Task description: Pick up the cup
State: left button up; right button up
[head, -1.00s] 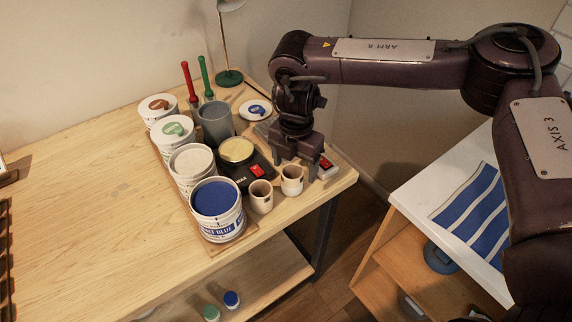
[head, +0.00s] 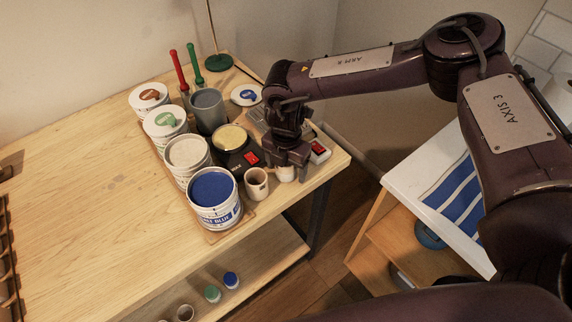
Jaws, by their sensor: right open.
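Two small cream cups stand near the table's front right edge. The left cup (head: 257,188) is fully visible, with its dark inside showing. The right cup (head: 286,175) is mostly hidden; only its lower part shows under my right gripper (head: 287,163). My right gripper is open and points down, over or around the right cup; I cannot tell whether its fingers touch it. My left gripper is not in view.
Paint tubs, including a blue one (head: 215,198), stand in a row on a wooden board. The table's left side (head: 75,195) is clear.

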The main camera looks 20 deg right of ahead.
jog(key=c, duration=0.9)
jog(key=shift+c, duration=0.9)
jog(key=shift+r, duration=0.1)
